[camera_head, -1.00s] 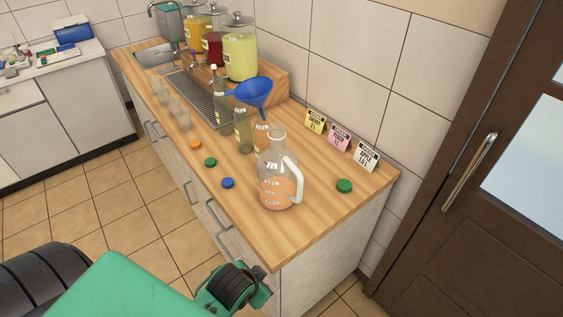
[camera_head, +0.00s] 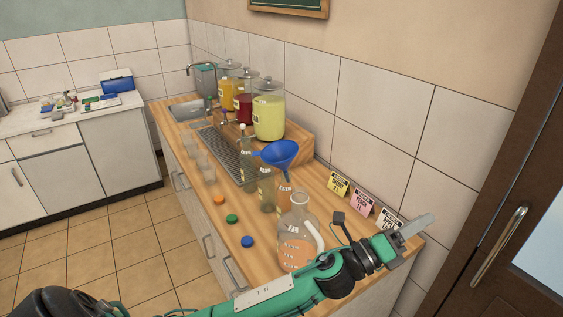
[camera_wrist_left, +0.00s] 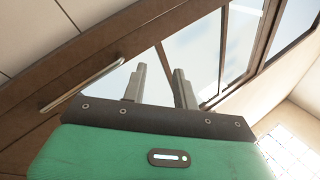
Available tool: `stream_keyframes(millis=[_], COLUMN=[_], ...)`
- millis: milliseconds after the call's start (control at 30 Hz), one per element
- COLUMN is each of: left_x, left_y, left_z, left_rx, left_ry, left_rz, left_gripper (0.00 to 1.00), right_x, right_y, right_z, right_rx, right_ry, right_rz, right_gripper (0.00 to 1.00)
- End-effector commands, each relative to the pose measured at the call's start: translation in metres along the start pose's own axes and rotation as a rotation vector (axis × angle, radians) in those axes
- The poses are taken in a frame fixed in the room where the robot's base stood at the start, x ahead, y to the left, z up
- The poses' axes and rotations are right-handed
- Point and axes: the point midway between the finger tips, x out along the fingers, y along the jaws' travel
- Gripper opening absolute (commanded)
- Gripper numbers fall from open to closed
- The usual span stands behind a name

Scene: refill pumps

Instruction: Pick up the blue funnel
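The blue funnel (camera_head: 280,153) sits upright, its wide mouth up, in the neck of a bottle (camera_head: 285,188) on the wooden counter (camera_head: 322,178). Its spout is hidden in the bottle. My left gripper (camera_head: 418,226) is over the right end of the counter, right of the funnel and nearer to me, well apart from it. In the left wrist view my left gripper (camera_wrist_left: 159,75) has its two fingers apart with nothing between them. That view shows the door and no funnel. My right gripper is not in view.
A glass jug (camera_head: 297,232) with orange liquid stands between my left arm and the funnel. Glass bottles (camera_head: 249,165) stand left of the funnel, and filled jars (camera_head: 268,117) behind. Label cards (camera_head: 362,204) line the wall. Coloured caps (camera_head: 232,218) lie along the front edge.

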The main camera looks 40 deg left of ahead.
Motion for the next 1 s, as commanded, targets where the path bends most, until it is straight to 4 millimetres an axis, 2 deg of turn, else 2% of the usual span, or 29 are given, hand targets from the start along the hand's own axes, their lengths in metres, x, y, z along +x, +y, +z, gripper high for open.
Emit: stream_keyframes(millis=[33, 100, 200, 267, 400, 533, 667, 767, 867, 900, 967, 1000], left_x=[0.013, 0.025, 0.033, 0.034, 0.03, 0.019, 0.007, -0.003, -0.014, -0.019, -0.027, -0.032], left_y=[-0.015, -0.031, -0.044, -0.045, -0.03, 0.002, 0.043, 0.074, 0.099, 0.106, 0.112, 0.114], left_z=[-0.007, -0.021, -0.044, -0.055, -0.074, -0.071, -0.042, 0.0, 0.057, 0.082, 0.125, 0.154], left_rx=[0.139, 0.329, 0.601, 0.764, 1.135, 1.449, 1.722, 1.888, 1.996, 2.02, 2.032, -1.966], left_ry=[0.074, 0.176, 0.326, 0.417, 0.644, 0.883, 1.161, 1.409, 1.691, 1.812, 2.004, -2.07], left_rz=[-0.085, -0.198, -0.358, -0.45, -0.659, -0.838, -0.995, -1.097, -1.174, -1.199, -1.223, 1.196], left_gripper=[0.29, 0.29, 0.29, 0.29, 0.29, 0.29, 0.29, 0.29, 0.29, 0.29, 0.29, 0.29], right_x=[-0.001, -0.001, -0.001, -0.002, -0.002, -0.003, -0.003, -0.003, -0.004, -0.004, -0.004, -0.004], right_y=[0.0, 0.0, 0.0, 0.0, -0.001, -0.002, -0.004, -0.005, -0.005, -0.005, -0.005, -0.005], right_z=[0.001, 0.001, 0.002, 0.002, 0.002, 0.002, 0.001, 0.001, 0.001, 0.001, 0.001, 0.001], right_rx=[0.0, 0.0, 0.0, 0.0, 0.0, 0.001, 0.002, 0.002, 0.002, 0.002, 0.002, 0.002], right_ry=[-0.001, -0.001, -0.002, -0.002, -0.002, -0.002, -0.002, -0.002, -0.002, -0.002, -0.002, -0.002], right_rz=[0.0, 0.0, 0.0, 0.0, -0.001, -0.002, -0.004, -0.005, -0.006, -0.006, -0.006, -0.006], right_gripper=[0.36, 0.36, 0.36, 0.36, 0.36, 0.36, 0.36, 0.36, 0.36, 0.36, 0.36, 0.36])
